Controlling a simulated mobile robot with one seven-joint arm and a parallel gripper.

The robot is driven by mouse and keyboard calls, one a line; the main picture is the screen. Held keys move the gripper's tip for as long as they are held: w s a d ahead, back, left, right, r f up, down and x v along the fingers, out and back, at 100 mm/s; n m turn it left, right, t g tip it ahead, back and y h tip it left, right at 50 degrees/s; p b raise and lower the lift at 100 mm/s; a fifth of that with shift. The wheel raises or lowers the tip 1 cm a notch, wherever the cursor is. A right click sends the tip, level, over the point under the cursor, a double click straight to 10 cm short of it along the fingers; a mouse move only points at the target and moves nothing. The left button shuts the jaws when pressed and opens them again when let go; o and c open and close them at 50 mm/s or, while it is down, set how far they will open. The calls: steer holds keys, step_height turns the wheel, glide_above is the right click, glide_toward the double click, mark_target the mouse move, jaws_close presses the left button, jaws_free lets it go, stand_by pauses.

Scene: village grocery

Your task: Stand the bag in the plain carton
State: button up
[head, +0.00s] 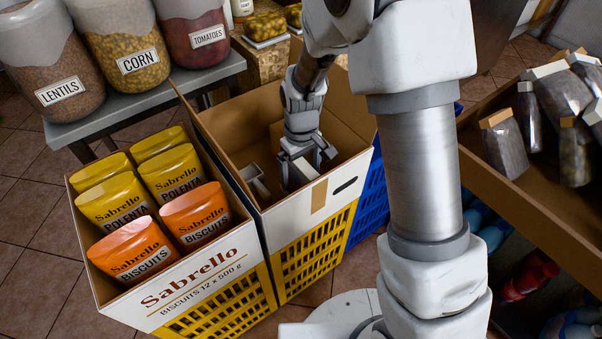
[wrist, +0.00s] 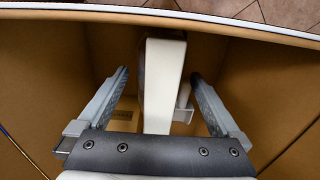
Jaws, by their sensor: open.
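The plain carton (head: 283,222) stands open on a yellow crate, to the right of the printed Sabrello carton. My gripper (head: 303,170) reaches down inside it. In the wrist view my gripper (wrist: 160,76) is open, with one finger on each side of a pale, narrow-topped bag (wrist: 162,85). Gaps show between the bag and both fingers. The bag appears upright inside the carton (wrist: 255,75); its lower part is hidden. In the head view, my gripper mostly hides the bag.
The Sabrello carton (head: 215,262) holds several yellow and orange packs. Jars (head: 125,45) stand on a grey bench behind. A tilted brown bin (head: 540,215) at right holds several dark bags with pale tops. A small grey piece (head: 256,182) is in the carton, left of my gripper.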

step_height(320, 180, up, 11)
steer(key=p, duration=0.3)
steer(key=shift+f, duration=0.15)
steer(key=s+d+r+m+t, duration=0.1)
steer(key=s+d+r+m, duration=0.15)
steer(key=r, duration=0.35)
steer(key=s+d+r+m+t, duration=0.1)
steer(key=s+d+r+t, duration=0.1)
steer(key=s+d+r, duration=0.35)
steer(key=s+d+r+m+t, duration=0.2)
steer(key=s+d+r+m, duration=0.1)
steer(key=s+r, duration=0.4)
steer(key=s+d, duration=0.1)
steer(key=s, duration=0.2)
steer(key=shift+s+t, duration=0.15)
steer(key=shift+t, duration=0.15)
steer(key=shift+d+r, duration=0.1)
steer(key=shift+r, duration=0.05)
step_height(320, 180, up, 19)
steer(key=p, duration=1.9)
